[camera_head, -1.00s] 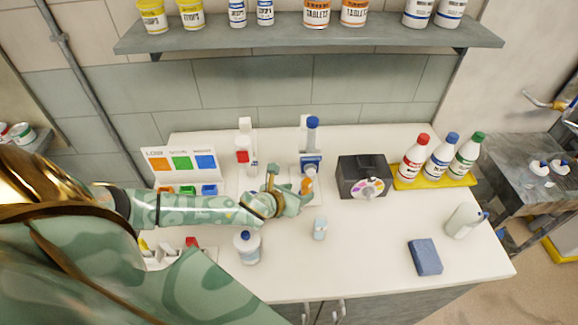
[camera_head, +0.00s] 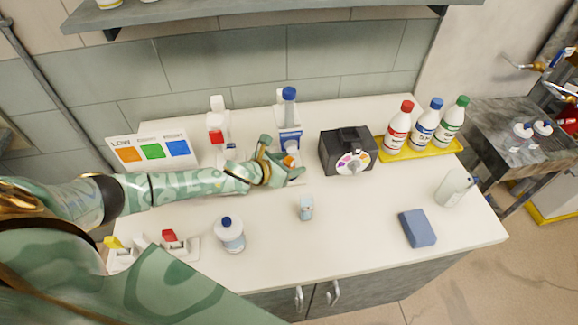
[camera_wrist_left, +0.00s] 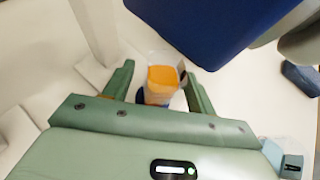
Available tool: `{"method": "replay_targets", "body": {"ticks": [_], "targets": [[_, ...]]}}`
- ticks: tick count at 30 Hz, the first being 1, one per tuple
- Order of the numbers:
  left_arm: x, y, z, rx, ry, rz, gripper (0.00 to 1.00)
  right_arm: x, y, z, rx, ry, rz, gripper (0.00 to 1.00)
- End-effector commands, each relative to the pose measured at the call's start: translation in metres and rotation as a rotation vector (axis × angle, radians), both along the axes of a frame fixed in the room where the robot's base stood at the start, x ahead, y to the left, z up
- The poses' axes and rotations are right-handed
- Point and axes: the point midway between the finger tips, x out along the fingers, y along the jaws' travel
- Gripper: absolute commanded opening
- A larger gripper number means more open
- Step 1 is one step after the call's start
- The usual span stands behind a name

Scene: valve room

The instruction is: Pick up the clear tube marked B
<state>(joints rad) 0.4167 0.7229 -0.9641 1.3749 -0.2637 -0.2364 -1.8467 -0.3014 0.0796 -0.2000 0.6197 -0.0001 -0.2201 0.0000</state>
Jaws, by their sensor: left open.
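A clear tube with orange contents (camera_wrist_left: 163,78) stands under the blue-topped dispenser (camera_head: 289,120). In the head view only its orange part (camera_head: 289,160) shows, partly behind my left gripper (camera_head: 284,170). In the left wrist view the open fingers of this gripper (camera_wrist_left: 158,88) are on either side of the tube's lower part; I cannot tell whether they touch it. No letter is readable on this tube. A second small clear container with pale blue contents (camera_head: 306,208) stands nearer the front edge; its marking is unreadable. My right gripper is not in view.
A red-marked dispenser (camera_head: 215,135) stands left of the blue one. A black box with a coloured dial (camera_head: 348,150) stands to the right. A white bottle (camera_head: 229,235), a blue sponge (camera_head: 417,228) and a yellow tray (camera_head: 440,148) of bottles are around. The front middle is clear.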

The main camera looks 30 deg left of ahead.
Motion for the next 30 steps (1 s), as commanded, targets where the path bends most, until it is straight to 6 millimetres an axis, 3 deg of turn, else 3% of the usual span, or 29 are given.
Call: {"method": "replay_targets", "body": {"ticks": [1, 6, 20, 23, 30], "targets": [[0.000, 0.000, 0.000, 0.000, 0.000, 0.000, 0.54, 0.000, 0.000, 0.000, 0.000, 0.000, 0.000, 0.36], [0.000, 0.000, 0.000, 0.000, 0.000, 0.001, 0.07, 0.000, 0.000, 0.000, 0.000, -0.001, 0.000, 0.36], [-0.009, 0.004, 0.010, 0.003, 0.000, 0.001, 0.03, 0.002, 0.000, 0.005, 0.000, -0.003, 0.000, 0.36], [-0.022, 0.009, 0.021, 0.004, 0.000, 0.000, 0.03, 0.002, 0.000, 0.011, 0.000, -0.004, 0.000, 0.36], [-0.076, 0.028, 0.049, 0.004, 0.002, -0.001, 0.03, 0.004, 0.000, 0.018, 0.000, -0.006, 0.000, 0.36]]}}
